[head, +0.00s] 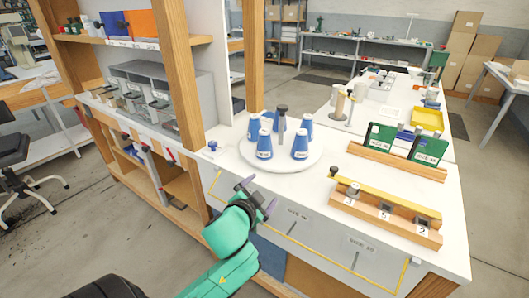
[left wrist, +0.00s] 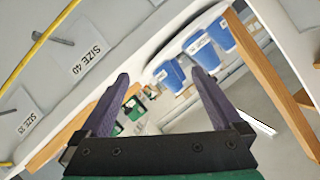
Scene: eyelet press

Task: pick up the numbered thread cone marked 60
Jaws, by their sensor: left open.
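Several blue thread cones stand upright on a white round turntable (head: 281,164) around a grey post with a dark knob (head: 282,112). They include a front left cone (head: 264,146), a front right cone (head: 300,146), a back left cone (head: 254,128) and a back right cone (head: 306,126). Their white labels are too small to read, so I cannot tell which is 60. My left gripper (head: 257,196) is open and empty, in front of the bench edge and apart from the cones. The left wrist view shows blue cones (left wrist: 203,53) beyond the purple fingers (left wrist: 160,92). My right gripper is not in view.
A wooden shelf post (head: 181,75) rises left of the turntable. A wooden rack with a yellow bar (head: 388,205) and green boxes (head: 381,138) stand to the right. Drawer fronts with a yellow rail (head: 345,267) lie below the bench top. White bench surface between turntable and rack is clear.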

